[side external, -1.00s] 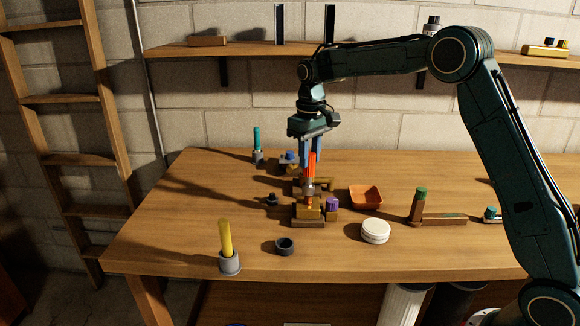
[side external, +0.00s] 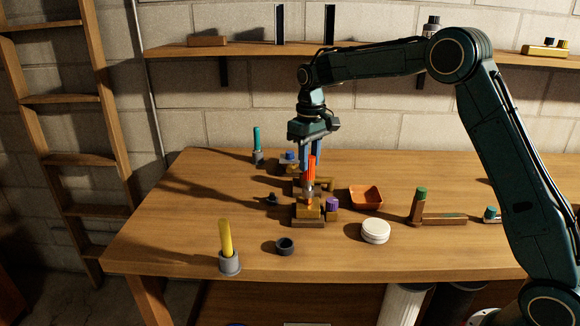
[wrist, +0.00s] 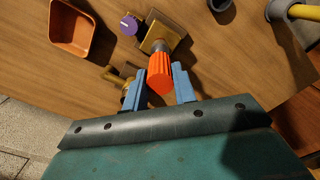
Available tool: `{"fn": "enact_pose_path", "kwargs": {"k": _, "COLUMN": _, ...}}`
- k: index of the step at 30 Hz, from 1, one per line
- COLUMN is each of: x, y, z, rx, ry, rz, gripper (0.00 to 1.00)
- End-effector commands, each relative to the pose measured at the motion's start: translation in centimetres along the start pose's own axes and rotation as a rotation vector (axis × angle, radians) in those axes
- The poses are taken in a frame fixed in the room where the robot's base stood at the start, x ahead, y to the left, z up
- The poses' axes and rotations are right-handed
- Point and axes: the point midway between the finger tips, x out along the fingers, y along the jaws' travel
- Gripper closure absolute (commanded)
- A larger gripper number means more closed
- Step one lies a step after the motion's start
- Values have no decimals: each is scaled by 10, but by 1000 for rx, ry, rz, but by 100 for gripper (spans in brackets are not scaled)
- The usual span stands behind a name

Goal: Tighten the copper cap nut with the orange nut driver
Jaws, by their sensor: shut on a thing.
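My gripper (side external: 310,160) has its blue fingers shut on the orange nut driver (side external: 311,171), which stands about upright. In the wrist view the ribbed orange handle (wrist: 160,72) lies between both fingers. The driver's metal socket points down onto the brass block (side external: 301,212) on its wooden base. In the wrist view the shank runs into the brass block (wrist: 163,36). The copper cap nut is mostly or fully hidden by the socket, so I cannot tell how it is seated.
A purple knob (side external: 332,204) sits right beside the block. An orange tray (side external: 366,197) and a white round lid (side external: 375,231) stand to the right. A black ring (side external: 285,246) and a yellow-handled tool in a grey holder (side external: 226,240) are in front.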

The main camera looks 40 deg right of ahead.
Motion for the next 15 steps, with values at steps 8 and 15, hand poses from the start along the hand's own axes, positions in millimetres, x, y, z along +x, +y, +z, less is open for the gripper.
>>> {"fn": "enact_pose_path", "kwargs": {"k": 8, "x": 6, "y": 0, "z": 0, "rx": 0, "ry": -1, "rz": 0, "gripper": 96}}
{"fn": "enact_pose_path", "kwargs": {"k": 15, "x": 11, "y": 0, "z": 0, "rx": 0, "ry": 0, "rz": 0, "gripper": 96}}
